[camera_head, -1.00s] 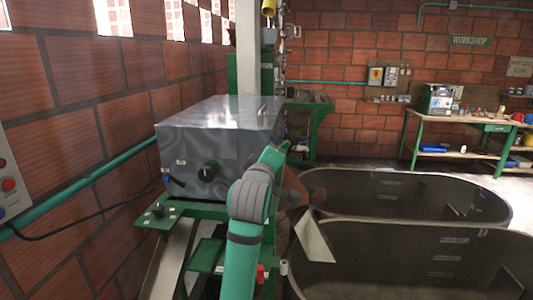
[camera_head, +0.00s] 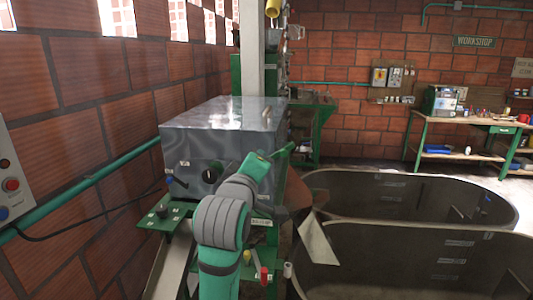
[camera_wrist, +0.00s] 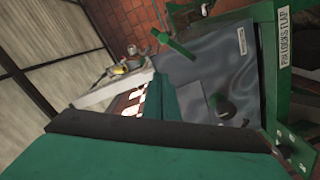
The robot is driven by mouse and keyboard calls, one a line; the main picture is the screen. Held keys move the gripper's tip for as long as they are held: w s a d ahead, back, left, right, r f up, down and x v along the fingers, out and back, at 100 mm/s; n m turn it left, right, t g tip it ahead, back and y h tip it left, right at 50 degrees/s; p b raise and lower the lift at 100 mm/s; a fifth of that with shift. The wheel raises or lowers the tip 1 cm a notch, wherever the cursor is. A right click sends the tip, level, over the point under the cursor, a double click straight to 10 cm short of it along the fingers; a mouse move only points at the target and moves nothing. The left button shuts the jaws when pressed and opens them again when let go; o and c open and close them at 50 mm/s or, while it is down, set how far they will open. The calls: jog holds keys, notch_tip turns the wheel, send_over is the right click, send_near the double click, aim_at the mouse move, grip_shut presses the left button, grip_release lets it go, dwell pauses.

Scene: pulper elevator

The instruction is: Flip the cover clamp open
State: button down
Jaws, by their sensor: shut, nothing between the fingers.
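The grey metal cover (camera_head: 225,120) is a box-shaped housing with a black knob on its front. A green bar (camera_head: 283,152), which looks like the cover clamp, sits at the cover's right side. It shows as a green lever (camera_wrist: 174,42) near the cover's edge in the wrist view. My gripper (camera_head: 258,160) is teal and close to this bar at the cover's front right; I cannot tell whether they touch. In the wrist view my gripper (camera_wrist: 160,80) has its fingers together with nothing between them, and the lever lies beyond the tips.
A green frame (camera_head: 170,215) with small knobs stands below the cover. Two dark oval tanks (camera_head: 400,195) fill the right side. A brick wall (camera_head: 90,110) with a teal pipe runs along the left. A workbench (camera_head: 470,120) stands far right.

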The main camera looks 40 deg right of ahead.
jog(key=v, duration=0.2)
jog(key=shift+a, duration=0.4)
jog(key=shift+d, duration=0.1)
